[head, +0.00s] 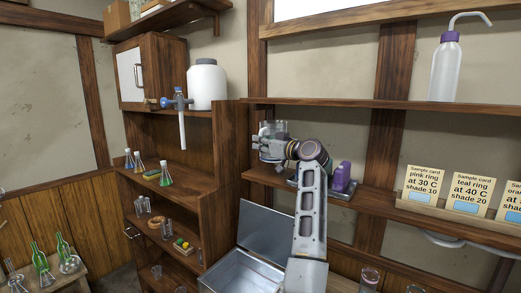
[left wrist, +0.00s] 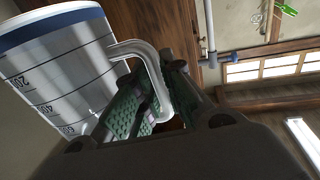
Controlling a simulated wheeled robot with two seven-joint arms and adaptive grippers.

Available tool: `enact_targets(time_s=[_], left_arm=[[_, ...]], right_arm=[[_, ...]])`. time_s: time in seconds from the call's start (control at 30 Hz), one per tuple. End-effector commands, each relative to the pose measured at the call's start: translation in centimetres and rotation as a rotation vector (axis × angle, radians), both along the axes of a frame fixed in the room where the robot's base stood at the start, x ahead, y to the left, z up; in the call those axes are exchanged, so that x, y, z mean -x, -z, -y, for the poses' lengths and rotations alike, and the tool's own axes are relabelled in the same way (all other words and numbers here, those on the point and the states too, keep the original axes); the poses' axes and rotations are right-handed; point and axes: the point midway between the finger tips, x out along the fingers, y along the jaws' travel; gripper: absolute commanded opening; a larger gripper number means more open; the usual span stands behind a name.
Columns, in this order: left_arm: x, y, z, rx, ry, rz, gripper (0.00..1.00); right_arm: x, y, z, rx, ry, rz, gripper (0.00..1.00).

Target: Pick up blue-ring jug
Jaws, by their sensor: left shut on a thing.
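The blue-ring jug (left wrist: 60,65) fills the upper left of the left wrist view. It is a clear graduated vessel with a blue band at its rim and a bent glass handle, and it looks tilted in that picture. My left gripper (left wrist: 150,105) is shut on the handle, its green pads on either side. In the head view the jug (head: 273,129) shows small at the middle shelf, partly hidden behind my left gripper (head: 270,151). I cannot tell whether its base touches the shelf. My right gripper is in neither view.
A purple item (head: 341,177) stands on a device on the shelf (head: 380,197), just right of my left wrist. Sample cards (head: 421,187) stand further right. An open metal box (head: 243,270) is below. A white wash bottle (head: 445,70) is on the upper shelf.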

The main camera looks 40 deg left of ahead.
Motion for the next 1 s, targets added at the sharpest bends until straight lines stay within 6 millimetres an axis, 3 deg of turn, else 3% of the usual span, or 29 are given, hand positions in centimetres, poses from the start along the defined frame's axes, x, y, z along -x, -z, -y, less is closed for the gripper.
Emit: enact_targets(time_s=[0.5, 1.0], left_arm=[[0.1, -3.2, 0.0, -0.005, 0.000, 0.006, 0.00], [0.1, -4.4, 0.0, -0.005, 0.000, 0.006, 0.00]], right_arm=[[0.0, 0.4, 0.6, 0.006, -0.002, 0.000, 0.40], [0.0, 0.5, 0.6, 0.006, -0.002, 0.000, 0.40]])
